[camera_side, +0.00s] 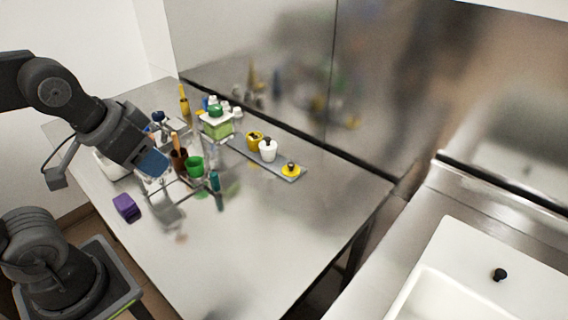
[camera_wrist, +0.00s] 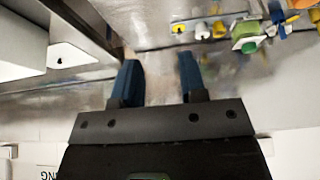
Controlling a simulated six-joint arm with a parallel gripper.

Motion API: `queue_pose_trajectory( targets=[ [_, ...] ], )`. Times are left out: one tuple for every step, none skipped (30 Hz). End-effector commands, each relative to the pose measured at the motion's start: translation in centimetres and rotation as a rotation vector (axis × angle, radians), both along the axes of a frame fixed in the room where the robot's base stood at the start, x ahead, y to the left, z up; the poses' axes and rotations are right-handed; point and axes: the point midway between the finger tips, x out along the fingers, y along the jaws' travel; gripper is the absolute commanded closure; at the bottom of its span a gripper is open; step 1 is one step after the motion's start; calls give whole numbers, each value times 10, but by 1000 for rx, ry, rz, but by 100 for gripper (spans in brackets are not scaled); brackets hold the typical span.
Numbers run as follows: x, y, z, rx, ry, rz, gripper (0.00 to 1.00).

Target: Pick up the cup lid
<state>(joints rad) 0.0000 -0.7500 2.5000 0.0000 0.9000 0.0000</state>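A small yellow lid with a dark knob (camera_side: 291,170) lies at the near right end of a narrow grey tray (camera_side: 274,169); it looks like the cup lid. In the wrist view, the yellow lid (camera_wrist: 178,28) is near the top, right of centre. My gripper (camera_side: 152,163) is at the left of the table in the side view, well apart from the lid. In the wrist view, the two blue fingers of my gripper (camera_wrist: 158,63) are spread, with nothing between them.
On the tray are a white cup (camera_side: 268,151) and a yellow cup (camera_side: 254,140). A green-lidded container (camera_side: 216,124) stands behind them. A green cup (camera_side: 195,167) and upright tools are near my gripper, and a purple block (camera_side: 126,207) lies left. The table's front right is clear.

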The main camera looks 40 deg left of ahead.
Motion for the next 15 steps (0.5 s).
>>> queue_pose_trajectory(
  targets=[
    [0, 0, 0, 0, 0, 0, 57],
    [0, 0, 0, 0, 0, 0, 54],
    [0, 0, 0, 0, 0, 0, 50],
    [0, 0, 0, 0, 0, 0, 47],
    [0, 0, 0, 0, 0, 0, 46],
    [0, 0, 0, 0, 0, 0, 46],
    [0, 0, 0, 0, 0, 0, 46],
    [0, 0, 0, 0, 0, 0, 46],
    [0, 0, 0, 0, 0, 0, 46],
    [0, 0, 0, 0, 0, 0, 46],
    [0, 0, 0, 0, 0, 1, 46],
    [2, 0, 1, -1, 2, 5, 46],
    [4, 0, 2, -2, 4, 10, 46],
    [7, 1, 4, -3, 7, 18, 46],
    [13, 1, 7, -6, 14, 32, 46]
  ],
)
